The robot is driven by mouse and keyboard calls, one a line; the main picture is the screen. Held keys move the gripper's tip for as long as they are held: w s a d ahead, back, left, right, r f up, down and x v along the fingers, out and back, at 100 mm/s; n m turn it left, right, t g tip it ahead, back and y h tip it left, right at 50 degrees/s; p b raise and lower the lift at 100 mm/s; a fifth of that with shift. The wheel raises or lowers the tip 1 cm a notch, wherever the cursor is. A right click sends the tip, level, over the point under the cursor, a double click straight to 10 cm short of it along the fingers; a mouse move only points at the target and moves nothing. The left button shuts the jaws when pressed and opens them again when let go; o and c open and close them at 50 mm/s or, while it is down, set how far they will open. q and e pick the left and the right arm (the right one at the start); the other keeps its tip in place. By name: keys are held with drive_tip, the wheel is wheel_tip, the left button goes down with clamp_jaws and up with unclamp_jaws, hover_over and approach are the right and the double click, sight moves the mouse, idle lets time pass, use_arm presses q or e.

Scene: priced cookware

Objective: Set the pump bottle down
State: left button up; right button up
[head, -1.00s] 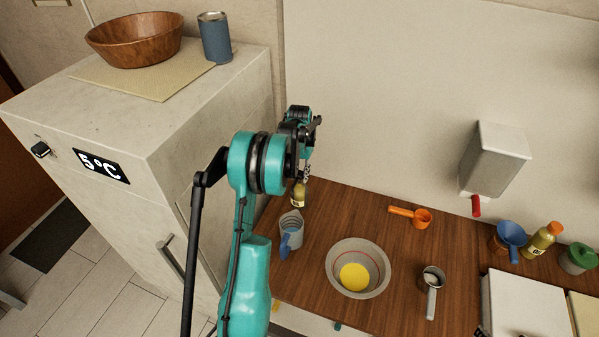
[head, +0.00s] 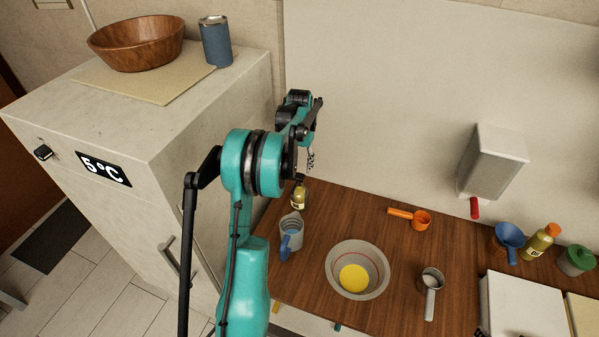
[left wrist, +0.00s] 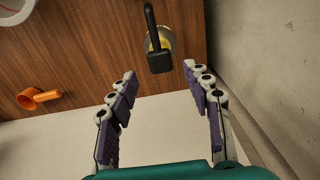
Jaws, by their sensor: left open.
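The pump bottle (head: 299,199), yellow with a black pump head, stands upright on the wooden counter (head: 318,225) near its left end by the wall. In the left wrist view I look down on its black pump head (left wrist: 158,58), which hides most of the yellow body. My left gripper (left wrist: 160,75) is open and empty, its fingers spread and apart from the bottle. In the head view the left gripper (head: 311,160) is above the bottle, partly hidden by my own arm. My right gripper is not in view.
A grey measuring jug (head: 292,226) with a blue handle stands just in front of the bottle. A grey bowl (head: 377,265) with yellow contents and an orange scoop (head: 420,220) are to the right. The tall fridge (head: 150,150) stands left of the counter.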

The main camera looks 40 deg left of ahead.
use_arm(q)
wheel_tip(320, 180, up, 5)
drive_tip(key=s+d+r+m+t, duration=0.1)
drive_tip(key=s+d+r, duration=0.35)
drive_tip(key=d, duration=0.45)
drive_tip(key=s+d+r+m+t, duration=0.1)
drive_tip(key=s+d+r+t, duration=0.15)
drive_tip(key=d+r, duration=0.4)
drive_tip(key=s+d+f+t, duration=0.2)
drive_tip(key=s+d, duration=0.5)
drive_tip(key=s, duration=0.1)
drive_tip(key=s+d+f+m+t, duration=0.1)
drive_tip(key=s+d+f, duration=0.2)
drive_tip(key=s+d, duration=0.5)
drive_tip(key=shift+d+f+m+t+p, duration=0.25)
drive_tip(key=shift+f+m+t+p, duration=0.05)
drive_tip(key=shift+t+p, duration=0.05)
wheel_tip(320, 180, down, 11)
drive_tip(key=b, duration=1)
drive_tip(key=shift+r+b, duration=0.2)
drive_tip(key=shift+b, duration=0.15)
